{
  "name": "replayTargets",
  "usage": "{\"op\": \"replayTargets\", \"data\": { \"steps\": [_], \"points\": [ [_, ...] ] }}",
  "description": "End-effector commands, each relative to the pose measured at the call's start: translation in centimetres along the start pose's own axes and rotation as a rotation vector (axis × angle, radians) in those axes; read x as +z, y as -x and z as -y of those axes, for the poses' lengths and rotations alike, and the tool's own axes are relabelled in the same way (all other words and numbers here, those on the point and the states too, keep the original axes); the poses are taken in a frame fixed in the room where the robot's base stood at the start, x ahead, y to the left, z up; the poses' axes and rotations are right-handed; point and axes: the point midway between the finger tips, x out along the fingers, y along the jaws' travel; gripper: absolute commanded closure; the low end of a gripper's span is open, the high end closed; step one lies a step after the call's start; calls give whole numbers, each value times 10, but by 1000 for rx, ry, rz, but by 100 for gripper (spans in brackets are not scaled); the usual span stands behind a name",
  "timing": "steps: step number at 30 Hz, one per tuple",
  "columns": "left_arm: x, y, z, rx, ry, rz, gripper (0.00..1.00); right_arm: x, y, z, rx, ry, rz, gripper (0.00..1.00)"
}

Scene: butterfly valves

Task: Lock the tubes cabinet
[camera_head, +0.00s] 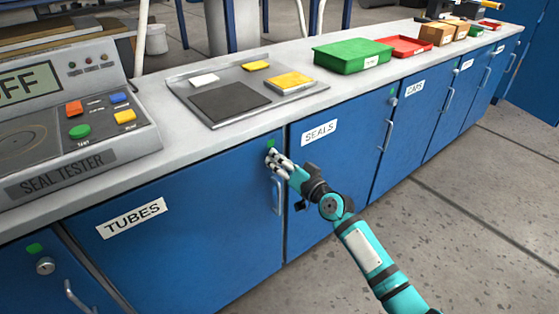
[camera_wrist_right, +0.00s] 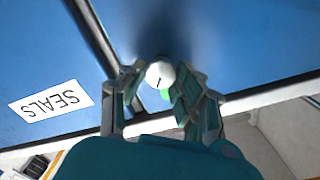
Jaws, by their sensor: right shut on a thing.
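The tubes cabinet (camera_head: 200,250) is a blue door with a white TUBES label, shut, under the grey counter. A vertical handle (camera_head: 278,195) is at its right edge, and a green indicator (camera_head: 271,143) shows above my fingers. My right gripper (camera_head: 272,158) is at the door's upper right corner, shut on the round silver lock knob. In the right wrist view the knob (camera_wrist_right: 160,73) sits between the fingers (camera_wrist_right: 154,88), with a thin dark slot and green beside it. In the head view my fingers hide the knob. My left gripper is not in view.
The seals cabinet (camera_head: 340,170) is right of the tubes door, and its label shows in the right wrist view. A neighbouring cabinet's lock knob (camera_head: 45,266) is lower left. The seal tester (camera_head: 70,130) and a grey tray (camera_head: 240,88) stand on the counter. Open floor lies in front.

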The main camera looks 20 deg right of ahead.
Motion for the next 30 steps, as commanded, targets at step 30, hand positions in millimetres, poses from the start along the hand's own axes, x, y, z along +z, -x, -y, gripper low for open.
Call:
{"op": "replayTargets", "data": {
  "steps": [30],
  "points": [
    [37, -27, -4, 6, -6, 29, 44, 1, 0, -3, 1, -865, -1, 100]
  ]
}}
